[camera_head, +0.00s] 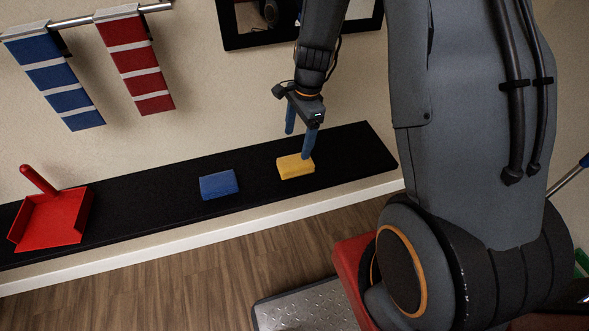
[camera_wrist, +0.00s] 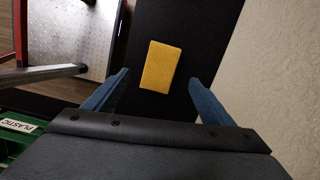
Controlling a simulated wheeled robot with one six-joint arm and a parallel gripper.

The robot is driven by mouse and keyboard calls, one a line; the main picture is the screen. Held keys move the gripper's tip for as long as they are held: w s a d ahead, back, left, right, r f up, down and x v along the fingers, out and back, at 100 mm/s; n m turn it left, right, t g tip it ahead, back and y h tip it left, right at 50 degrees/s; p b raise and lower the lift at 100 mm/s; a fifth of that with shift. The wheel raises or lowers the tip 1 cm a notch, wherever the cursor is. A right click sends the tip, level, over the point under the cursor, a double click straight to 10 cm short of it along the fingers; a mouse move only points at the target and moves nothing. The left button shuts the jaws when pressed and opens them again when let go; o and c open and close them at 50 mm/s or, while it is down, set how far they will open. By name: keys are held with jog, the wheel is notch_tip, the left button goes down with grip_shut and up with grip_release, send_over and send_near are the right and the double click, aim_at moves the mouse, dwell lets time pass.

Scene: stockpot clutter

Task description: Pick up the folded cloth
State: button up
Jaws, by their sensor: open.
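Two small soft-looking blocks lie on the black shelf (camera_head: 150,205): a yellow one (camera_head: 293,168) and a blue one (camera_head: 219,185) to its left. I cannot tell for sure which is the folded cloth. My gripper (camera_head: 298,145) is open and points down above the yellow block, with blue fingers. In the wrist view, the yellow block (camera_wrist: 158,66) lies between and just beyond the fingertips, slightly tilted. Nothing is held. Whether a finger touches the block is unclear.
A red dustpan (camera_head: 52,220) sits at the shelf's left end. Blue (camera_head: 60,82) and red (camera_head: 138,75) striped towels hang from a rail (camera_head: 75,22). The wall runs behind the shelf. A metal plate (camera_head: 305,310) is below. A green bin labelled PLASTIC (camera_wrist: 15,135) shows at left.

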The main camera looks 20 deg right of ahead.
aim_at(296, 162)
jog(key=f, duration=0.1)
jog(key=w+f+m, duration=0.1)
jog(key=shift+d+f+m, duration=0.1)
jog(key=shift+f+m, duration=0.2)
jog(key=shift+w+f, duration=0.1)
jog(key=shift+f, duration=0.25)
jog(key=shift+s+a+f, duration=0.1)
jog(key=shift+s+f, duration=0.05)
jog(key=shift+f, duration=1)
jog(key=shift+s+a+f, duration=0.1)
jog(key=shift+s+f, duration=0.05)
jog(key=shift+f, duration=1.05)
jog(key=shift+s+a+f, duration=0.1)
jog(key=shift+s+f, duration=0.05)
jog(key=shift+f, duration=1)
jog(key=c, duration=1.3)
jog(key=shift+o, duration=0.2)
jog(key=shift+r, duration=0.1)
notch_tip(296, 162, up, 10)
